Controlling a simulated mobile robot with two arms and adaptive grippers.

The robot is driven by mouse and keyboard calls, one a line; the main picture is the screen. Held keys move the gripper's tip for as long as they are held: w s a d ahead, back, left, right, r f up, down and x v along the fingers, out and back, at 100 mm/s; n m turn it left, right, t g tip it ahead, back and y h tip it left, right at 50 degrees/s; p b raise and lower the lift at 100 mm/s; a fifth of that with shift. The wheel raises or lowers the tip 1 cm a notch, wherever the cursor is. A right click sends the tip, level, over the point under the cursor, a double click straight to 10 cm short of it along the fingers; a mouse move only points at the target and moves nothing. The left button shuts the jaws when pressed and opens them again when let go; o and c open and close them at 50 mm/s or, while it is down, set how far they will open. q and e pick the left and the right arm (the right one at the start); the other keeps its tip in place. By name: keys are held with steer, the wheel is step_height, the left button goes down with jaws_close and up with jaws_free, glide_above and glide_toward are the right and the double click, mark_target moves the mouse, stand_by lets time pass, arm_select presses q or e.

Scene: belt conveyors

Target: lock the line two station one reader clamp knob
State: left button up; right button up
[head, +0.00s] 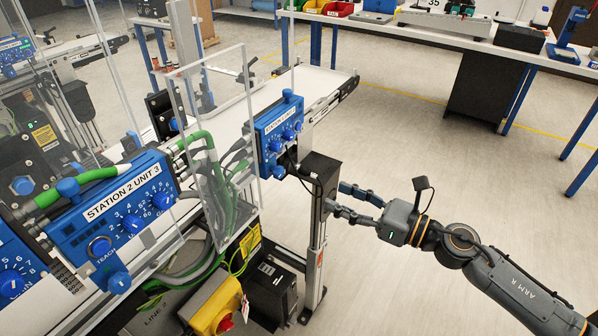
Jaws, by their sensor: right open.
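A blue sensor unit (279,129) with several dials stands at the end of the near conveyor. Its small label begins with "STATION 2", but I cannot read the rest surely. A blue knob (279,172) shows at its lower edge, beside a black bracket (321,168) on an upright post. I cannot tell which knob is the station one reader clamp knob. My right gripper (337,197) is open and empty, its fingers pointing left toward the post, just right of the bracket and apart from the blue knob. My left gripper is not in view.
A blue unit labelled "STATION 2 UNIT 3" (118,205) is at left. A clear guard panel (221,160) stands between the two units. A yellow switch box (213,306) and green cables are below. Open floor (400,130) lies right, with a workbench (480,41) behind.

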mark_target(282, 173)
steer(key=p+x, duration=0.4)
steer(key=x, duration=0.9)
steer(key=shift+w+a+r, duration=0.15)
steer(key=shift+a, duration=0.2)
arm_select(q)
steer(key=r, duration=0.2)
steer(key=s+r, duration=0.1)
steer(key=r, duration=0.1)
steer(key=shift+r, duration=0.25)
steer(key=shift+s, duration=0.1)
arm_select(e)
jaws_close()
